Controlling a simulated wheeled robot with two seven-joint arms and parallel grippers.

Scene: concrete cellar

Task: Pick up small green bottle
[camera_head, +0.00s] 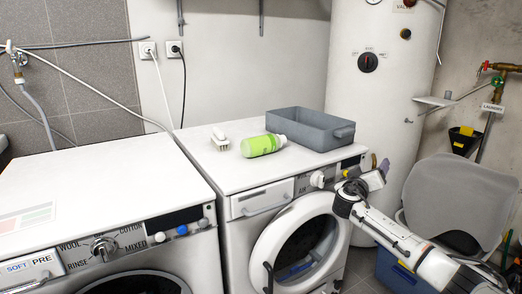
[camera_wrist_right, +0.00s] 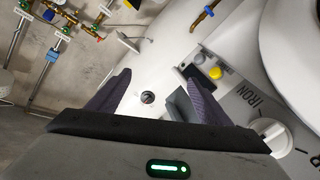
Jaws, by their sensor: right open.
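The small green bottle (camera_head: 262,145) lies on its side on top of the right washing machine (camera_head: 205,168), its white cap pointing right. I do not see the bottle in the right wrist view. My right gripper (camera_head: 372,176) is at the front right corner of that machine, apart from the bottle and to its right. In the right wrist view its two dark fingers (camera_wrist_right: 158,95) are spread with nothing between them. My left gripper is not in view.
The grey bin (camera_head: 308,131) stands behind and right of the bottle; the white brush (camera_head: 220,139) lies to its left. A white boiler (camera_head: 375,90) rises behind the right gripper. A grey chair (camera_head: 455,195) is at the right. The machine top in front of the bottle is clear.

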